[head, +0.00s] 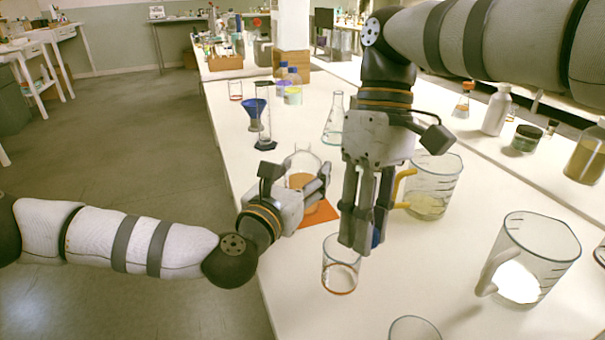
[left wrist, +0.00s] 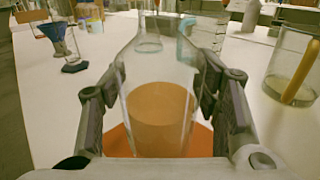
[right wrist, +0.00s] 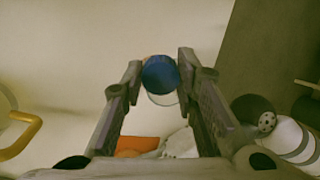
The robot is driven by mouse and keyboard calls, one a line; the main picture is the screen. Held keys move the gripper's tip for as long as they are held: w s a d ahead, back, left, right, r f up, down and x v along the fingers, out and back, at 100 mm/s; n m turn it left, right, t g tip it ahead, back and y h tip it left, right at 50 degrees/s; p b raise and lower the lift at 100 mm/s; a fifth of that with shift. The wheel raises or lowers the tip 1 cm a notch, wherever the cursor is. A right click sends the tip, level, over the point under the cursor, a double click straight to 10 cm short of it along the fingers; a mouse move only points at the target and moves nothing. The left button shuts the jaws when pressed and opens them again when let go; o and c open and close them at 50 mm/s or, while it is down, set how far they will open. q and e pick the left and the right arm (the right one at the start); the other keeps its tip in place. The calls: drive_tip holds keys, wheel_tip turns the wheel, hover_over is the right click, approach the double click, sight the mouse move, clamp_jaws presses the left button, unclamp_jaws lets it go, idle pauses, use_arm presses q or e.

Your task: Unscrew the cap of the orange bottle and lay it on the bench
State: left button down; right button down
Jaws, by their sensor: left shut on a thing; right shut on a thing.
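The orange bottle (head: 301,180) is clear glass with orange liquid in its lower part. It stands upright on an orange mat (head: 319,214). My left gripper (head: 297,188) is shut around its body; in the left wrist view the fingers press on both sides of the bottle (left wrist: 158,112). No cap shows on its neck. My right gripper (head: 364,235) points down to the right of the bottle, shut on the blue cap (head: 377,238). The right wrist view shows the cap (right wrist: 160,74) between the fingertips. The fingers hide most of it in the head view.
A small glass beaker (head: 340,268) stands just below and left of the right fingertips. A yellow-handled jug (head: 432,188) is to the right, and a larger jug (head: 535,255) nearer the front. A conical flask (head: 333,122) and blue funnel (head: 255,112) stand behind.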

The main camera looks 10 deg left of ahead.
use_arm(q)
drive_tip(key=shift+f, duration=0.1)
use_arm(e)
drive_tip(key=shift+f, duration=0.25)
use_arm(q)
drive_tip(key=c, duration=0.6)
unclamp_jaws()
use_arm(e)
drive_tip(key=shift+r, duration=0.1)
